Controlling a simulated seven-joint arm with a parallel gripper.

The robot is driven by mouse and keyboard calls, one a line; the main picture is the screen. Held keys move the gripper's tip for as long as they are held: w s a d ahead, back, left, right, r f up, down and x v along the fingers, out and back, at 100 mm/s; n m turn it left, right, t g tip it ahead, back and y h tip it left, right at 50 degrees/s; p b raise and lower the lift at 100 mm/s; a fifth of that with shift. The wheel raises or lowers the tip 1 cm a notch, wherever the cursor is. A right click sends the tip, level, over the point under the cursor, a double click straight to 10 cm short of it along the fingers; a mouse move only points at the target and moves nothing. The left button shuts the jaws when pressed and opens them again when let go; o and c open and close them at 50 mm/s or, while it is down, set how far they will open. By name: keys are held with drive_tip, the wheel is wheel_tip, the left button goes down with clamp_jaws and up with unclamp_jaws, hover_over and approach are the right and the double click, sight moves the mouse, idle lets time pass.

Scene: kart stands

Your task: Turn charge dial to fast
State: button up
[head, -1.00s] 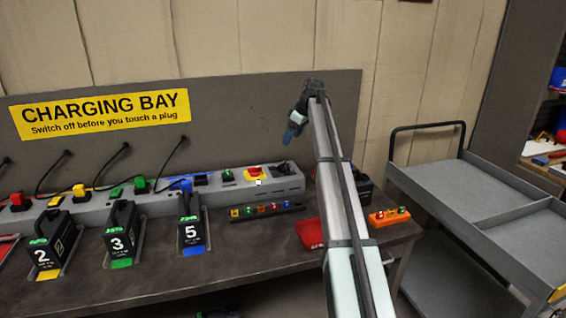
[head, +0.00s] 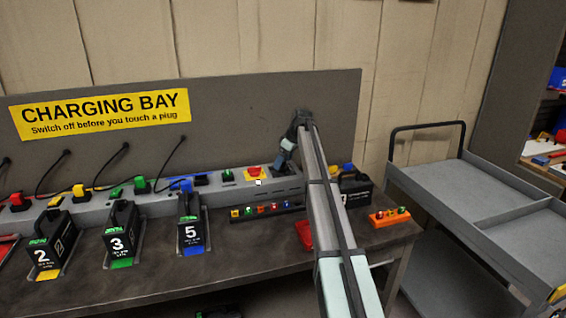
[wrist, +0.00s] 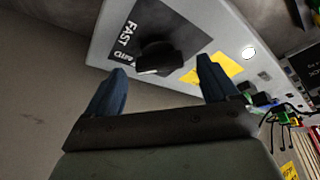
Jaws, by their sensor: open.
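The charge dial (wrist: 160,57) is a black knob on a dark plate on the grey charging unit in the wrist view. The plate reads FAST at its left, and a second word beside the knob is partly hidden. I cannot tell exactly which mark the dial points to. My gripper (wrist: 163,68) is open, with its two blue fingers apart on either side of the knob in the picture. I cannot tell whether they touch it. In the head view my gripper (head: 285,158) is at the right end of the charging unit (head: 225,196), and the dial is not clearly visible there.
A red button on a yellow base (head: 254,172) and a green switch (head: 227,175) sit left of my gripper. A strip of coloured lamps (head: 262,209) lies in front. Several batteries stand at left, and a grey cart (head: 440,180) is at right.

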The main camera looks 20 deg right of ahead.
drive_tip(key=shift+w+a+f, duration=0.15)
drive_tip(key=shift+f, duration=0.4)
drive_tip(key=shift+c, duration=0.2)
drive_tip(key=c, duration=1)
drive_tip(key=shift+m, duration=0.3)
drive_tip(key=m+h, duration=0.1)
drive_tip(key=m, duration=0.2)
drive_tip(key=shift+a+t, duration=0.1)
drive_tip(key=shift+t, duration=0.3)
drive_tip(key=m+h, duration=0.2)
drive_tip(key=m, duration=0.3)
drive_tip(key=shift+a, duration=0.1)
drive_tip(key=shift+m, duration=0.3)
